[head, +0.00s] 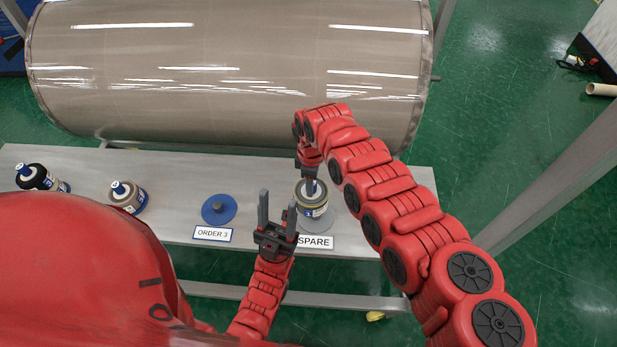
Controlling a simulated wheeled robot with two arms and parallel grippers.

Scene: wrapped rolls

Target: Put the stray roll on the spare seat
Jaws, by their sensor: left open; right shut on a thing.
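My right gripper (312,180) is shut on a roll (313,203), gripping it at the top. The roll is upright, with a tan body, a dark top and a blue-and-white label. It is over the grey round spare seat (322,224), behind the SPARE sign (315,242). I cannot tell whether the roll touches the seat or hangs just above it. The seat's centre is hidden by the roll. My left gripper (277,207) is open and empty, fingers pointing up the picture, just left of the roll and in front of the table.
A blue round seat with a peg (218,209) stands empty behind the ORDER 3 sign (213,234). A tan roll (128,196) and a dark roll (42,178) stand at the left of the grey table (400,185). A large shiny cylinder (230,65) lies behind.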

